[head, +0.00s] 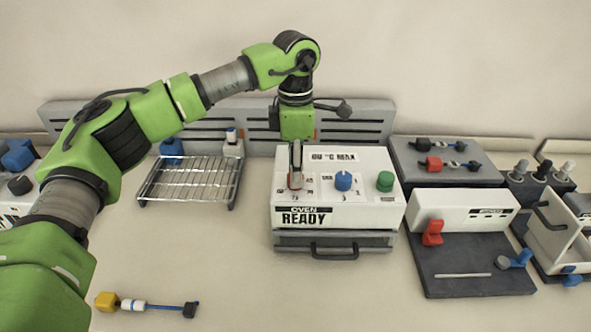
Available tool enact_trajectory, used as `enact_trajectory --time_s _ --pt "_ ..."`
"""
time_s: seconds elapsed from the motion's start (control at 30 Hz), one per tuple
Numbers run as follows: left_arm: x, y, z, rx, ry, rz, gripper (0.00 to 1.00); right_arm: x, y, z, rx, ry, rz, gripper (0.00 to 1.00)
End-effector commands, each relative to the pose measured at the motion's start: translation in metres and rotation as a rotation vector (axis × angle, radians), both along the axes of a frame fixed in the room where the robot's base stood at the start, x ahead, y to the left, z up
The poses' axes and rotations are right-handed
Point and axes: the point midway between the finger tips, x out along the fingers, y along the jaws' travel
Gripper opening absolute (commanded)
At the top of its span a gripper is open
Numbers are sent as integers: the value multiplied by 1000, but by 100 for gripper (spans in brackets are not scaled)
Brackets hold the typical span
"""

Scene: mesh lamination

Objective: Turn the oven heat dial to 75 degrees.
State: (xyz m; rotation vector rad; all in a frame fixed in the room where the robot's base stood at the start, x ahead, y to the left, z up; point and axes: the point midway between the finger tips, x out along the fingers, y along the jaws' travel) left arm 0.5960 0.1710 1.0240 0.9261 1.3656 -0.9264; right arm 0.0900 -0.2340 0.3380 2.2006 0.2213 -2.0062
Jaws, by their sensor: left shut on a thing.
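The oven (325,241) is a white box with a grey drawer-like front and a black handle, labelled "OVEN READY". Its sloped top panel carries a red dial at the left, a blue knob (343,181) in the middle and a green knob (385,181) at the right. My left gripper (295,180) points straight down over the left dial and is shut on it. The fingers hide most of the dial and its pointer, so I cannot read its setting. Small printed marks show around it. My right gripper is not in view.
A wire rack (188,182) stands left of the oven. A dark fixture with a white wall and red lever (432,233) stands to the right, with a grey tool block (445,165) behind it. A yellow-ended tool (107,301) lies at the front left. The table before the oven is clear.

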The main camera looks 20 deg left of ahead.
Motion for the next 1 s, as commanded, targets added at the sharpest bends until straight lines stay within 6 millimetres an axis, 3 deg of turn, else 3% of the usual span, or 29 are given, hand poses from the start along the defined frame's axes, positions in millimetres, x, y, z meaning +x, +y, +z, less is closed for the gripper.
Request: enact_trajectory --time_s 0.6,1.0 --pt "1 0 2 -1 -4 -581 4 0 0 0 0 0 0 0" --pt "1 0 2 0 -5 -875 4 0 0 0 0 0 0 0"
